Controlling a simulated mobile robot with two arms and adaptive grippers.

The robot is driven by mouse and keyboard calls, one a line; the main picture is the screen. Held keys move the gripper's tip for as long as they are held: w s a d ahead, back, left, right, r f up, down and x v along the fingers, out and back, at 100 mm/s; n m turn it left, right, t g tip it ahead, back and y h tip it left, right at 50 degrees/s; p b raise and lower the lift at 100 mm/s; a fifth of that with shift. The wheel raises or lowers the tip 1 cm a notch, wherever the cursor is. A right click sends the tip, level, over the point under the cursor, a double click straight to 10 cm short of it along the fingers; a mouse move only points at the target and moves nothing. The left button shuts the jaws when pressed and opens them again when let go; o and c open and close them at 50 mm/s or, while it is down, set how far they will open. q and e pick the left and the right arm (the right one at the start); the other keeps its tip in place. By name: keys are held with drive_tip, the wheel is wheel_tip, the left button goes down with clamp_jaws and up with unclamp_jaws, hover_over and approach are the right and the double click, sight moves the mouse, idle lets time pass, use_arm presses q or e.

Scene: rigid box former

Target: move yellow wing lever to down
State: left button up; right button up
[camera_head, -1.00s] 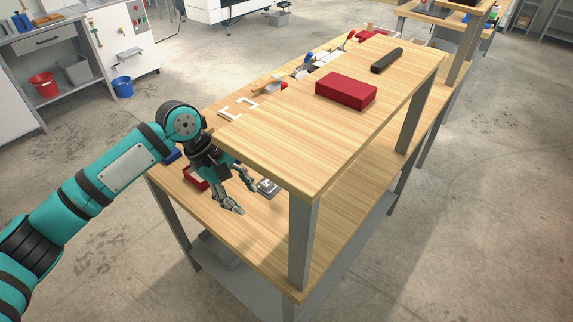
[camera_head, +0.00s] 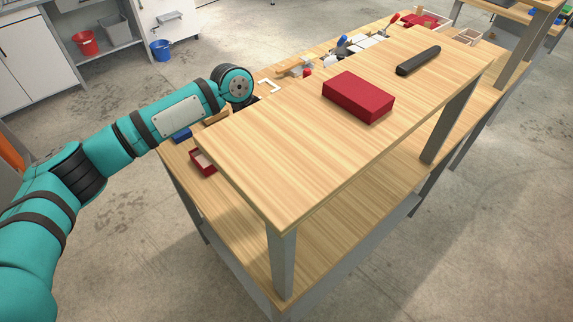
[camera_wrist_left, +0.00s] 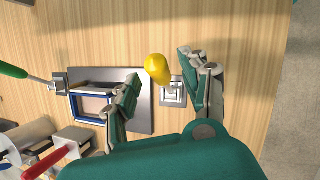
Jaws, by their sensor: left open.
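The yellow wing lever (camera_wrist_left: 158,68) shows in the left wrist view. It stands on a small grey metal base (camera_wrist_left: 173,92) at the right edge of a grey plate (camera_wrist_left: 142,125). My left gripper (camera_wrist_left: 160,68) is open, with one finger to the left of the yellow lever and the other to its right. I cannot tell whether either finger touches it. In the head view the upper shelf hides the lever and my left gripper; only my left arm shows, reaching in behind the shelf. My right gripper is in neither view.
A blue-edged frame (camera_wrist_left: 92,107) sits on the plate, left of the gripper. A green-handled lever (camera_wrist_left: 12,70) and a red-handled clamp (camera_wrist_left: 50,160) stand farther left. The upper shelf (camera_head: 270,150) carries a red box (camera_head: 358,97) and a black bar (camera_head: 418,60).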

use_arm(q)
drive_tip(key=shift+x, duration=1.65)
clamp_jaws()
